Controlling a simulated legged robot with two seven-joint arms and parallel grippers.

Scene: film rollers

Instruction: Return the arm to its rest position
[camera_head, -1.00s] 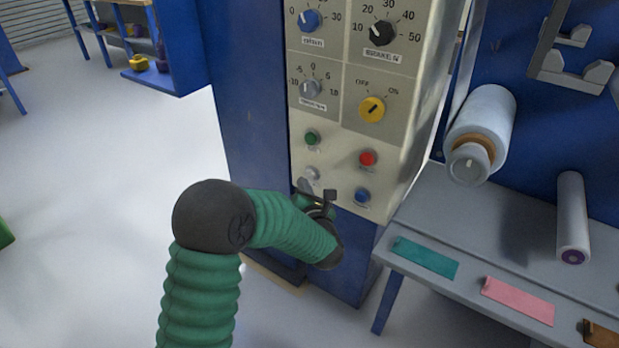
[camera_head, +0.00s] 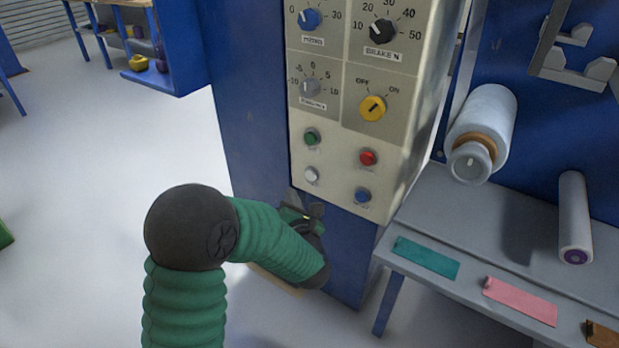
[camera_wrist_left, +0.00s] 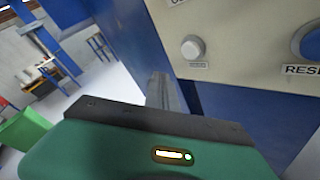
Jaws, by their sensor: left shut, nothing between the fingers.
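My left arm (camera_head: 265,232) comes in from the lower left of the head view, with green ribbed sleeves and a dark elbow. My left gripper (camera_head: 312,211) is just below the lower edge of the control panel (camera_head: 330,190), apart from its buttons, and small in this view. In the left wrist view the green gripper body fills the bottom, and the grey fingers (camera_wrist_left: 160,92) are together with nothing between them. The white button (camera_wrist_left: 192,47) shows there above and right of the fingers. My right gripper is not in view.
The panel carries knobs and green (camera_head: 312,137), red (camera_head: 368,158) and blue (camera_head: 362,195) buttons. At right stand a grey bench (camera_head: 440,215), a large film roll (camera_head: 488,120) and a thin roller (camera_head: 572,215).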

